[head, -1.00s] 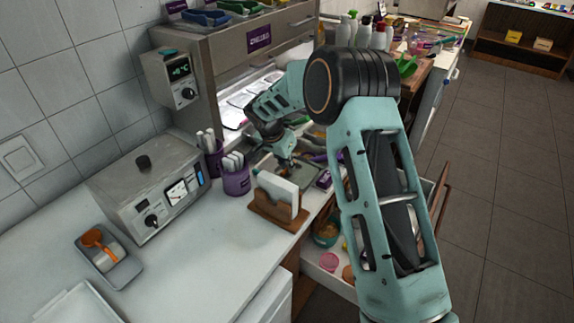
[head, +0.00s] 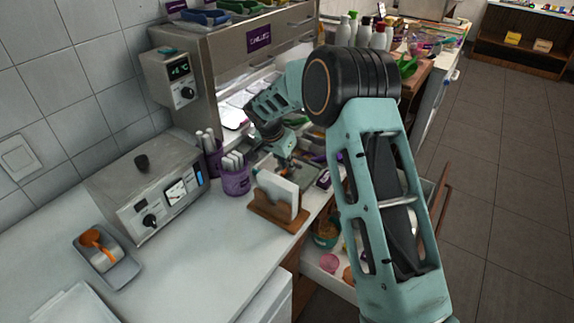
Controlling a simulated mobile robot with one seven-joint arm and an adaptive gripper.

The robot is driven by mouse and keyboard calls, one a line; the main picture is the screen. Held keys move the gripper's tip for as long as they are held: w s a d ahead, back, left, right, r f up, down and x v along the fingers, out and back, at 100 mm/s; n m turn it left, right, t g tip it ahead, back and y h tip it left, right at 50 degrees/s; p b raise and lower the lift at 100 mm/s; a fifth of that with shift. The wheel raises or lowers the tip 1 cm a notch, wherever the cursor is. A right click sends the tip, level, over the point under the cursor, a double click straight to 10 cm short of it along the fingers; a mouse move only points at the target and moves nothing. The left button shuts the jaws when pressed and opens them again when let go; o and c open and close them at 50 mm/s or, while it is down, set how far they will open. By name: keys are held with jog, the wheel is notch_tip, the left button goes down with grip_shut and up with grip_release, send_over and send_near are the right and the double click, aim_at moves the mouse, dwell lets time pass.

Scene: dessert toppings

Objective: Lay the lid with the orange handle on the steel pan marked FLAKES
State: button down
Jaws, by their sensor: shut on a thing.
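My gripper (head: 284,157) hangs over the counter at the open front of the steel serving unit, small and partly hidden by my arm. It is shut on a bit of orange, which looks like the handle of the lid (head: 299,176), a flat grey plate just below it. Whether the lid touches anything beneath is too small to tell. A small purple label (head: 324,179) shows just right of the lid, its text unreadable. I cannot make out which steel pan is marked FLAKES; my gripper and the lid cover part of that area.
A card holder (head: 279,213) and purple cups of utensils (head: 235,181) stand in front of the lid. A steel warmer (head: 150,190) and an orange spoon on a grey rest (head: 104,258) are to the left. An open drawer (head: 325,268) sits below. The front-left counter is mostly clear.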

jog(key=shift+f+b, duration=0.65)
jog(key=shift+b, duration=0.55)
dwell(0.7)
jog(key=c, duration=2)
grip_release()
jog(key=c, duration=0.3)
jog(key=shift+r+p, duration=1.55)
jog(key=shift+r, duration=2.5)
